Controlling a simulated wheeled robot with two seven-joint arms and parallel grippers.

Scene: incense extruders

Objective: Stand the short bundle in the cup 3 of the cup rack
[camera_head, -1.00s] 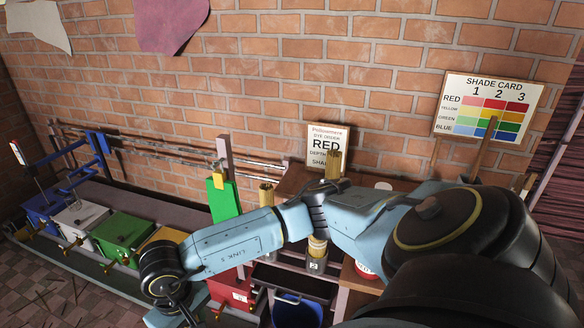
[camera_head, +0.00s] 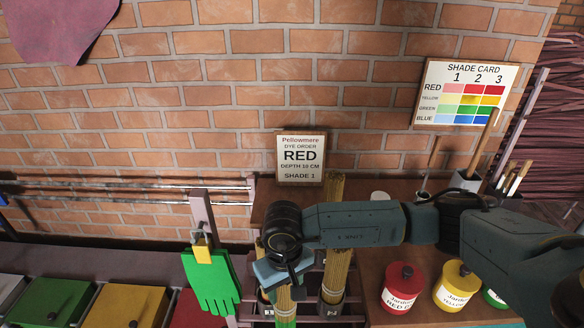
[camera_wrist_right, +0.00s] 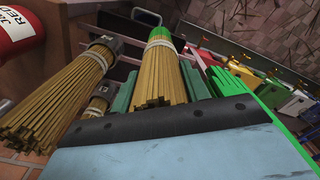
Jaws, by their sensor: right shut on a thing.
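My right gripper (camera_head: 285,277) is shut on a bundle of thin tan sticks (camera_head: 285,298) with a green lower end, held roughly upright over the left part of the cup rack. The right wrist view shows this bundle (camera_wrist_right: 160,75) between the two fingers, its green end pointing away. Its full length is hard to judge. Another tan bundle (camera_head: 337,275) stands just right of the gripper in a dark cup (camera_head: 331,309) of the rack, partly behind my arm. A smaller bundle (camera_wrist_right: 97,107) shows beside it in the wrist view. Cup numbers are unreadable. My left gripper is not in view.
A green glove (camera_head: 212,282) hangs on a post left of the gripper. Green and yellow lidded vats (camera_head: 125,305) stand further left. Red (camera_head: 398,292) and yellow jars (camera_head: 452,288) stand on the bench at right. An order card (camera_head: 300,158) leans at the wall.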

